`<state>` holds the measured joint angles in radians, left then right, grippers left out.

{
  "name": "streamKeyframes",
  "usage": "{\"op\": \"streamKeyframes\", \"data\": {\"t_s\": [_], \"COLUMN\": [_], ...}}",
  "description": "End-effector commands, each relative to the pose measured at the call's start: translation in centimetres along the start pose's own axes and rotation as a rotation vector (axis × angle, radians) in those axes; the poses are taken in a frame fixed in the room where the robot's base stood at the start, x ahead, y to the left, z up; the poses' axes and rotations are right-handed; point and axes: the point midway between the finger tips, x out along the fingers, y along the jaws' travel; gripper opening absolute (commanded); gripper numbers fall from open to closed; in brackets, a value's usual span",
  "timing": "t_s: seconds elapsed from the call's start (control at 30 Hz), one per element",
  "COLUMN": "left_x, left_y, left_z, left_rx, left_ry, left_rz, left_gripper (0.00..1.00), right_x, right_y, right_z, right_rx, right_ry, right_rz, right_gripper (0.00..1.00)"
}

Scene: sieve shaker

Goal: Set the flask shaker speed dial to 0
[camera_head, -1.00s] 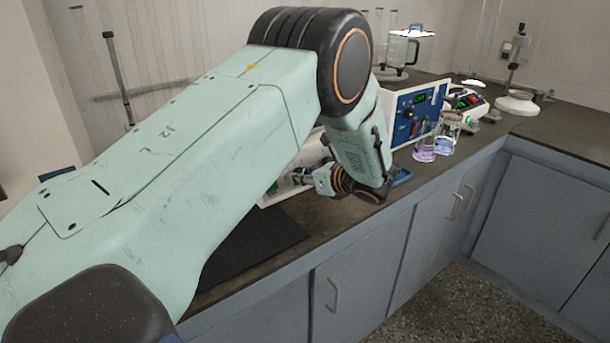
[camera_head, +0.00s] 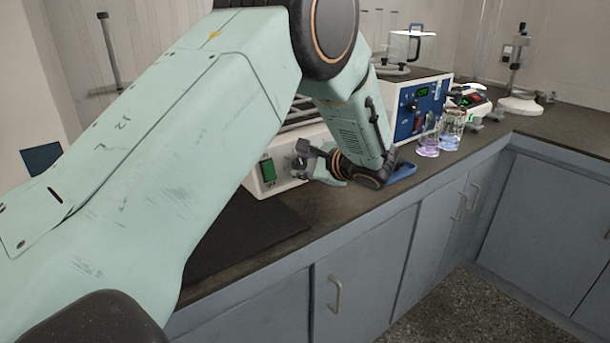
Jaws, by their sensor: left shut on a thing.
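The flask shaker (camera_head: 254,184) is a white box on the bench with a lit green switch (camera_head: 268,171) on its front, partly behind my left arm. My left gripper (camera_head: 301,160) is at the shaker's front panel, just right of the green switch. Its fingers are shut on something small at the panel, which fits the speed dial. The dial itself and its marks are hidden by the fingers, so I cannot read its setting. My right gripper is out of view.
A blue-panelled instrument (camera_head: 421,104) stands right of the shaker, with glass flasks (camera_head: 430,142) of purple and blue liquid before it. A blue object (camera_head: 403,172) lies by my wrist. A dark mat (camera_head: 240,240) lies in front of the shaker.

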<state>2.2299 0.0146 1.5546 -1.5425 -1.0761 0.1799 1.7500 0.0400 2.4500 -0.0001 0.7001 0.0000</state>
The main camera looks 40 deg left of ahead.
Motion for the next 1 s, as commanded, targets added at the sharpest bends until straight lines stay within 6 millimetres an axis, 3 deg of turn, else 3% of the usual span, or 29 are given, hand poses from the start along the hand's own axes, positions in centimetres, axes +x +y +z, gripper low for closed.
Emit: {"op": "streamKeyframes", "data": {"t_s": [0.03, 0.6, 0.8, 1.0], "left_x": [0.2, 0.2, 0.1, 0.1], "left_y": [0.0, 0.3, 0.2, 0.1], "left_z": [0.0, -0.1, 0.0, 0.1], "left_rx": [-0.049, -0.590, -0.778, -0.965], "left_ry": [-0.003, 0.017, 0.024, 0.030], "left_rz": [-0.007, -0.030, -0.036, -0.043], "left_gripper": [0.00, 0.00, 0.00, 0.00], "right_x": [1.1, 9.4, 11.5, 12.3], "right_y": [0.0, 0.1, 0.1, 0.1], "right_z": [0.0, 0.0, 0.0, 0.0], "right_rx": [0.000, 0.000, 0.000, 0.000], "right_ry": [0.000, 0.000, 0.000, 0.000], "right_rz": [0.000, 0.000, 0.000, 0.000], "right_gripper": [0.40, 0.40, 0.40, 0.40]}}
